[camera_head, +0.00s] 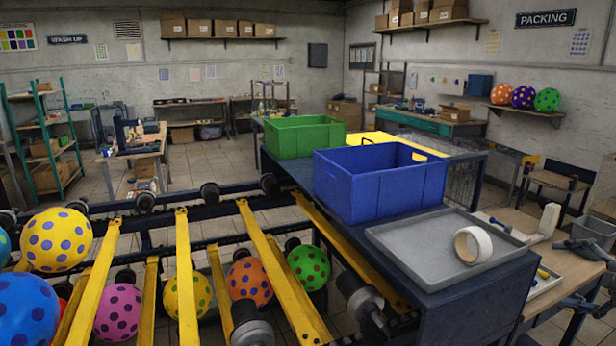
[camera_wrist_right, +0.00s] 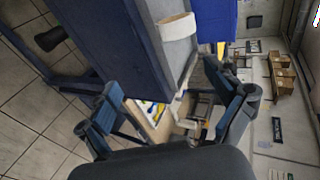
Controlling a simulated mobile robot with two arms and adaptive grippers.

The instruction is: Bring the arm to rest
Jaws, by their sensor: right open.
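My right gripper (camera_head: 570,273) is at the right edge of the head view, to the right of the dark blue bench and beside a wooden worktop. In the right wrist view my right gripper (camera_wrist_right: 165,100) shows its two dark blue fingers spread wide, with nothing between them. The roll of tape and the dark bench are beyond the fingers there. My left gripper does not show in either view.
A grey tray (camera_head: 400,243) with a white tape roll (camera_head: 473,245) lies on the dark bench (camera_head: 480,300). Behind it are a blue crate (camera_head: 370,190) and a green crate (camera_head: 300,137). Spotted balloons (camera_head: 57,240) sit among yellow rails (camera_head: 187,280) at left.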

